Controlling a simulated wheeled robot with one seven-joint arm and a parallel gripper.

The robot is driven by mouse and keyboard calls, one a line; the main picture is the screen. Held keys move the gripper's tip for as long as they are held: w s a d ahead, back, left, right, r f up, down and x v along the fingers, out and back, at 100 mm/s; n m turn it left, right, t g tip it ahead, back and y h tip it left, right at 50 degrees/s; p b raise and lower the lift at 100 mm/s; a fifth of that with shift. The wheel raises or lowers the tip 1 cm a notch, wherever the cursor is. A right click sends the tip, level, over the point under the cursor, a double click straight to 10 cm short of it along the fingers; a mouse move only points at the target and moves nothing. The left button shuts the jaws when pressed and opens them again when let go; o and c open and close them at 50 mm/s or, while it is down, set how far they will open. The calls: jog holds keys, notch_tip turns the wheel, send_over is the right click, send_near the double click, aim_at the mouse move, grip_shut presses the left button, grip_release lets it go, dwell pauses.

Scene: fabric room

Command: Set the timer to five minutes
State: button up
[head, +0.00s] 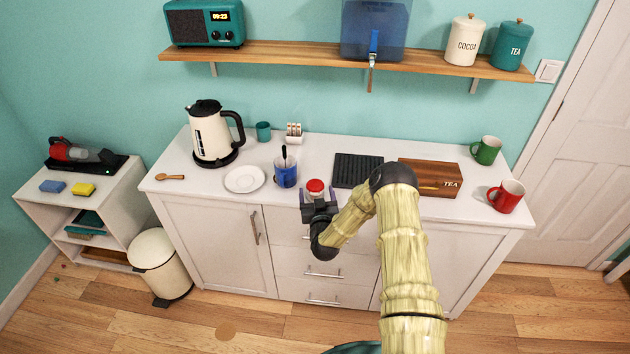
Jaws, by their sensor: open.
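A small round thing with a red top and a pale lower part (316,186) stands near the counter's front edge. It looks like the timer, but its markings are too small to read. My gripper (317,194) is open right at it, at the front side. Its dark fingers hide the lower part, and I cannot tell whether they touch it.
A black ridged mat (357,170) and a wooden tea box (430,176) lie to the right. A cream kettle (212,136) stands farther left.

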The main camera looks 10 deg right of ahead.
aim_at(315, 183)
jog(key=shift+w+d+p, duration=0.2)
jog(key=shift+w+p, duration=0.25)
jog(key=shift+w, duration=2.4)
jog(key=shift+c, duration=0.4)
jog(key=c, duration=0.9)
jog(key=shift+d+m+h+b, duration=0.1)
jog(key=shift+m+h+b, duration=0.5)
jog(key=shift+h, duration=0.5)
jog(key=o, duration=1)
jog(key=shift+s, duration=0.15)
jog(key=s+a+b, duration=0.1)
jog(key=s, duration=0.4)
jog(key=s+a+b, duration=0.1)
jog(key=s, duration=0.5)
jog(key=s+a+b, duration=0.1)
jog(key=s, duration=0.5)
jog(key=shift+a, duration=0.25)
